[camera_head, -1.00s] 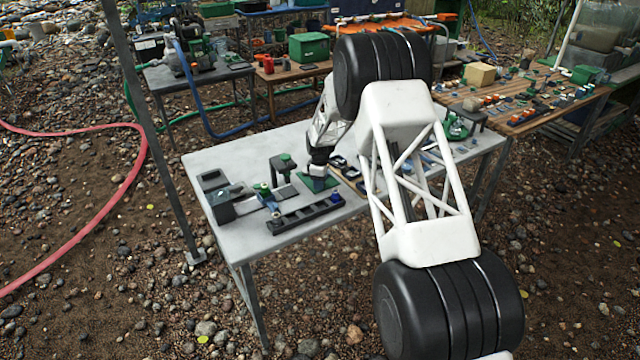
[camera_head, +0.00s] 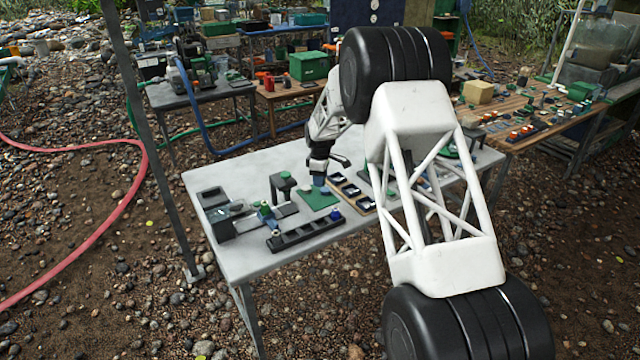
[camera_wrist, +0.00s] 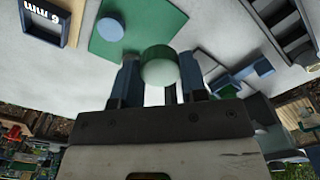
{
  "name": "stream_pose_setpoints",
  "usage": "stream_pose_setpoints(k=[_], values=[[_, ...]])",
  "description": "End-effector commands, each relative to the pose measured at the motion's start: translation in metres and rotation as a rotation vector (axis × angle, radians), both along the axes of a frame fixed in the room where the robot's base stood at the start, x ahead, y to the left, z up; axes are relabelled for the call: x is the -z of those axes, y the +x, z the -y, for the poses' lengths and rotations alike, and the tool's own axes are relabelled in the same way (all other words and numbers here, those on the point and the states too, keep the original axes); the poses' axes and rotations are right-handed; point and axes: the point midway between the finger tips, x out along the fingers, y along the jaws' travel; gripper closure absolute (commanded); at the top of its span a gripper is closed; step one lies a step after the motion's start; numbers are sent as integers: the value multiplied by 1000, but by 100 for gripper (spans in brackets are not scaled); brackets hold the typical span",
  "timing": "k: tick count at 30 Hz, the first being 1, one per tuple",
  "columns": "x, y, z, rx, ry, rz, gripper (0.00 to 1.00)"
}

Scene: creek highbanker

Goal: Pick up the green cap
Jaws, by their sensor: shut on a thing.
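The green cap (camera_wrist: 159,66) is round, with a darker green upper part and a paler lower face. In the wrist view it sits between the two blue fingers of my gripper (camera_wrist: 158,72), which is shut on it. The cap appears to be above the table, near the edge of a green mat (camera_wrist: 150,14). In the head view my gripper (camera_head: 319,181) is just above the green mat (camera_head: 320,200). I cannot make out the cap there.
The grey table's (camera_head: 225,177) back left is clear.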

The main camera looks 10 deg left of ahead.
Motion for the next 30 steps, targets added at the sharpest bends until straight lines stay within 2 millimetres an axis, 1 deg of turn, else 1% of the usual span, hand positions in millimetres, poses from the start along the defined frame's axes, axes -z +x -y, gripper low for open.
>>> stream_pose_setpoints(k=[20,23,26,30], values=[[-2,0,-2,-2,0,1,82],[-7,-1,-6,-9,0,1,82],[-16,-3,-15,-22,1,2,82],[-34,-8,-34,-53,1,2,82]])
